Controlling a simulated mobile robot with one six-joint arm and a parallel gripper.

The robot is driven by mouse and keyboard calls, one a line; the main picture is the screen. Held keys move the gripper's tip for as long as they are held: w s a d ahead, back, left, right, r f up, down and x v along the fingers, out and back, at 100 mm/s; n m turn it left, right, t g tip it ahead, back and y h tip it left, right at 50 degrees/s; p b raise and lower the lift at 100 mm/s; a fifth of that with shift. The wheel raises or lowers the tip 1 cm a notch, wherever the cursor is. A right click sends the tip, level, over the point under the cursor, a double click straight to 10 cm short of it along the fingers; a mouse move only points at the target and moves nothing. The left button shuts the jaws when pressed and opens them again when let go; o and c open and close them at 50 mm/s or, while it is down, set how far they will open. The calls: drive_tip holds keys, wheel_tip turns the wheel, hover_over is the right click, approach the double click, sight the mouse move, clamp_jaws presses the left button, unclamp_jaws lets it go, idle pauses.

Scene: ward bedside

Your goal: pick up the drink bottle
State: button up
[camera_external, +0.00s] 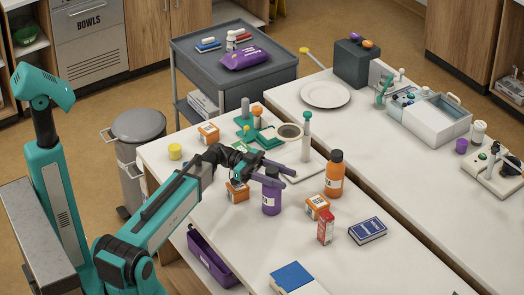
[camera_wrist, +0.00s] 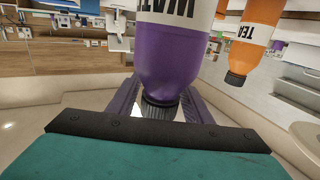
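A purple bottle (camera_external: 271,195) with a white label and dark cap stands upright on the near white table. In the wrist view, which is upside down, the purple bottle (camera_wrist: 172,62) is large and close, its cap pointing down. My gripper (camera_external: 276,172) is at the top of this bottle, its two purple fingers spread on either side of the cap. The gripper (camera_wrist: 160,105) looks open, with small gaps beside the cap; firm contact is not visible. An orange bottle (camera_external: 334,174) with a white label and dark cap stands to the right; it also shows in the wrist view (camera_wrist: 252,38).
Orange boxes (camera_external: 317,207), a red-and-white carton (camera_external: 325,229) and a blue book (camera_external: 367,231) lie to the right. Another orange box (camera_external: 237,191) is close left of the purple bottle. A green-and-white stand (camera_external: 306,137) is behind. The table's front right is mostly clear.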

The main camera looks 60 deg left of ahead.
clamp_jaws()
drive_tip(key=shift+r, duration=0.2)
drive_tip(key=s+r+b, duration=0.3)
drive_tip(key=s+b, duration=0.5)
drive_tip(key=b, duration=0.1)
drive_tip(key=shift+d+r, duration=0.25)
drive_tip(key=shift+d, duration=0.15)
idle(0.4)
